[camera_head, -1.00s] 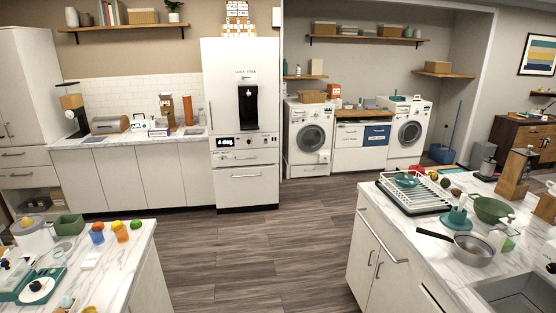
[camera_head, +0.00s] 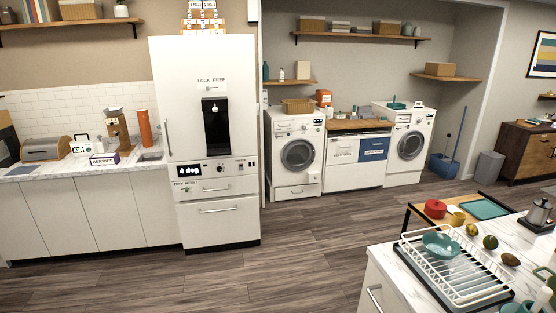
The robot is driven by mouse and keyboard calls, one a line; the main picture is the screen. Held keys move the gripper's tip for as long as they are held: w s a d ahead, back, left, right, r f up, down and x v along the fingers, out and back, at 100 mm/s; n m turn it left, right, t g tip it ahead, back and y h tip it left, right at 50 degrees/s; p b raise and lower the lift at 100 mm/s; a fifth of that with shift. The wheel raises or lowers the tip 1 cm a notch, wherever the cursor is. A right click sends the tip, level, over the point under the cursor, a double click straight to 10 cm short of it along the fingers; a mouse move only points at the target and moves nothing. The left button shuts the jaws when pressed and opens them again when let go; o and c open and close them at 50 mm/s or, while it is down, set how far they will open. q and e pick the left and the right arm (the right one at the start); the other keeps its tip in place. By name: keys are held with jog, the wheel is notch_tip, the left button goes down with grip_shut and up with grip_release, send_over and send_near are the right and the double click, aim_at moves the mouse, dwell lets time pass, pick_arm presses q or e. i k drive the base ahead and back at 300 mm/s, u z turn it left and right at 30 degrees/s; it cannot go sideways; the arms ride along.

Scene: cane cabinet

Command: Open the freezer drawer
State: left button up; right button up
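A tall white fridge-freezer (camera_head: 182,90) stands against the back wall, left of centre. It has a black dispenser panel and a display reading "4 deg". Below the display is the freezer drawer (camera_head: 219,226), a white front with a horizontal handle (camera_head: 218,210); it looks shut. Neither of my grippers shows in the head view, so their state cannot be seen.
A white counter (camera_head: 97,215) adjoins the fridge on the left. Two washing machines, one at the left (camera_head: 296,152), stand in the alcove to the right. A marble island with a dish rack (camera_head: 456,268) fills the lower right. Wood floor (camera_head: 312,235) before the fridge is clear.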

aim_at(214, 221)
jog(key=u, duration=0.2)
jog(key=i, duration=2)
jog(key=u, duration=0.9)
jog(key=i, duration=1.9)
jog(key=u, duration=0.5)
